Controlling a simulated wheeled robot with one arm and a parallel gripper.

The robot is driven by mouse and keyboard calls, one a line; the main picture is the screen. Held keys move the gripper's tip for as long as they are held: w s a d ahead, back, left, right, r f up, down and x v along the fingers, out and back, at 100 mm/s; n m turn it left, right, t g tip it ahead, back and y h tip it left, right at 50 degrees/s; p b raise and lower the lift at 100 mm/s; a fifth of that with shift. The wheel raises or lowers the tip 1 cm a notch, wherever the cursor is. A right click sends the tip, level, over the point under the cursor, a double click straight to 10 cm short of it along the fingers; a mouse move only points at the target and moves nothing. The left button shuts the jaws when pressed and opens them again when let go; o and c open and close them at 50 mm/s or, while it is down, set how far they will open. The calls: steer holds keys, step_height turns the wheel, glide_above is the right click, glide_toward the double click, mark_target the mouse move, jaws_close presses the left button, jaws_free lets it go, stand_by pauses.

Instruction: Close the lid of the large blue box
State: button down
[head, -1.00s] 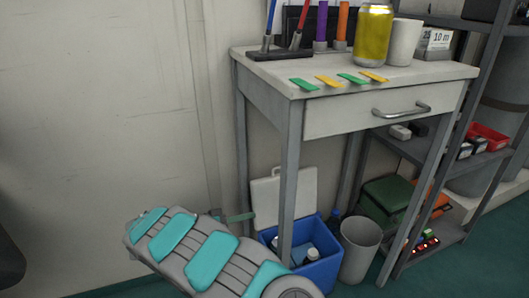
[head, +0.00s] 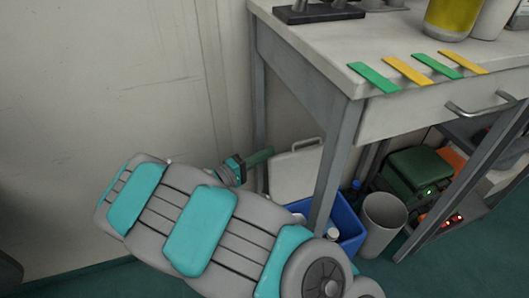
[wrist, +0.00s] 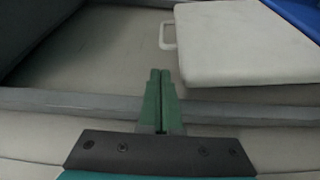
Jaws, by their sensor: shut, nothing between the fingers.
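The large blue box (head: 347,222) stands on the floor under the table, partly hidden by a table leg and my arm. Its white lid (head: 296,172) is raised at the back, leaning near the wall, with a handle on its top edge. A few bottles show inside the box. My gripper (head: 268,154) is just left of the lid in the head view, shut and empty. In the wrist view my green fingers (wrist: 160,78) are together, and the lid (wrist: 240,42) with its handle is beside them to the upper right. A blue corner of the box (wrist: 300,14) shows at the top right.
The table (head: 355,55) stands over the box, its grey front leg (head: 333,165) close before it. A grey bin (head: 383,222) stands right of the box. A green case (head: 418,170) sits on the low shelf. The wall is close on the left.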

steer(key=x, duration=0.7)
steer(key=shift+s+b, duration=0.1)
steer(key=shift+b, duration=0.2)
